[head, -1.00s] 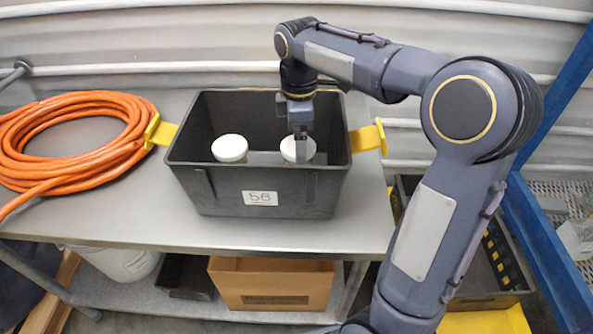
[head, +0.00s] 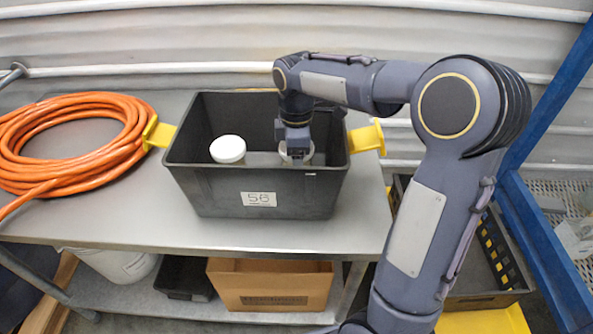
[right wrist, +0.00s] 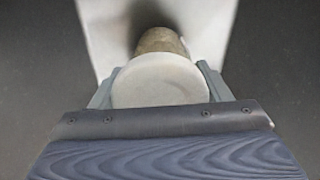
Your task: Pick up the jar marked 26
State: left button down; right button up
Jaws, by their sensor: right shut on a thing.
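A dark grey bin (head: 215,188) with yellow handles and a label reading 56 or 58 stands on the metal table. Two white-lidded jars are inside it. The left jar (head: 228,149) stands free. The right jar (head: 306,156) is partly hidden under my right gripper (head: 296,158), which reaches down into the bin. In the right wrist view, the gripper's two fingers (right wrist: 160,86) are shut on either side of the right jar's lid (right wrist: 160,82). No number on either jar can be read. My left gripper is not in view.
A coiled orange hose (head: 75,140) lies on the table left of the bin, close to its left handle. A cardboard box (head: 270,285) and a white bucket (head: 120,265) sit on the shelf below. A blue frame (head: 545,210) stands at the right.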

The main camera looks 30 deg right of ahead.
jog(key=c, duration=0.7)
jog(key=shift+r, duration=0.15)
jog(key=shift+c, duration=0.8)
